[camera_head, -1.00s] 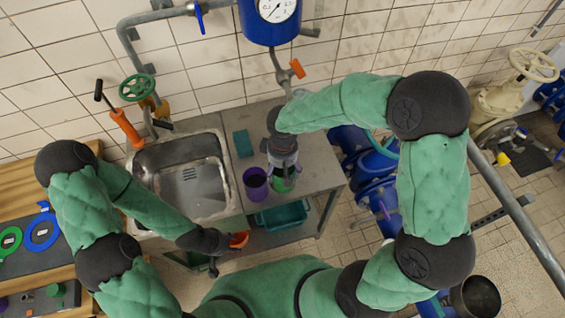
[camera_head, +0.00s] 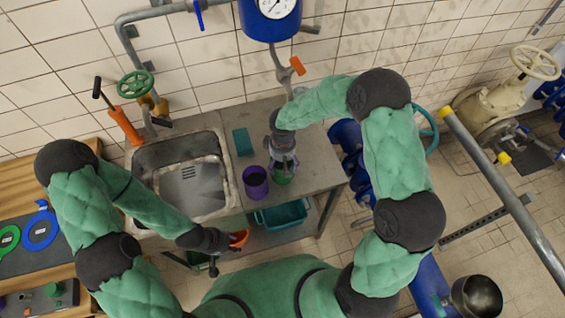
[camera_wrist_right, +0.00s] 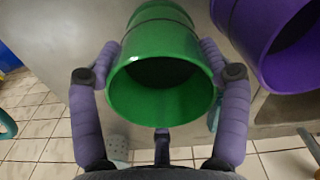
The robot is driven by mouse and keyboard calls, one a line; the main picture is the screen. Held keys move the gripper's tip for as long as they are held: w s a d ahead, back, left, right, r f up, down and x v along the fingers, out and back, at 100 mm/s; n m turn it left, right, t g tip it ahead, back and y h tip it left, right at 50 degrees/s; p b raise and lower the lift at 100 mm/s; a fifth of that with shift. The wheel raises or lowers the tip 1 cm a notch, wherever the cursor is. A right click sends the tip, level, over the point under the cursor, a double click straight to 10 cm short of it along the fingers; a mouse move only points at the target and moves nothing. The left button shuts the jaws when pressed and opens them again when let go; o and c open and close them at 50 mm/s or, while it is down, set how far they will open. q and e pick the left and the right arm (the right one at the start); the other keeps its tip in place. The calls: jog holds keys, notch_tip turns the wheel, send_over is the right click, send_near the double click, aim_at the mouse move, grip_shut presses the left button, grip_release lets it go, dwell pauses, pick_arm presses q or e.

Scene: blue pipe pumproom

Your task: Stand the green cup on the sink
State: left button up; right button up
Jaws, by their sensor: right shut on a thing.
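The green cup (camera_head: 283,176) is at the counter beside the basin of the sink (camera_head: 222,205), mostly hidden under my right gripper (camera_head: 284,163). In the right wrist view, the green cup (camera_wrist_right: 160,85) fills the middle, its open mouth facing the camera. The two fingers of my right gripper (camera_wrist_right: 160,58) press on its sides. I cannot tell whether its base touches the counter.
A purple cup (camera_head: 256,183) stands close to the left of the green cup; it also shows in the wrist view (camera_wrist_right: 280,45). A teal sponge (camera_head: 242,141) lies behind it. A teal bin (camera_head: 283,215) and an orange container (camera_head: 239,238) are below the counter. Blue pipework stands right.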

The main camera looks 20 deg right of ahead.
jog(key=shift+r, duration=0.1)
jog(key=shift+f, duration=0.25)
jog(key=o, duration=1.3)
jog(key=shift+r, duration=0.1)
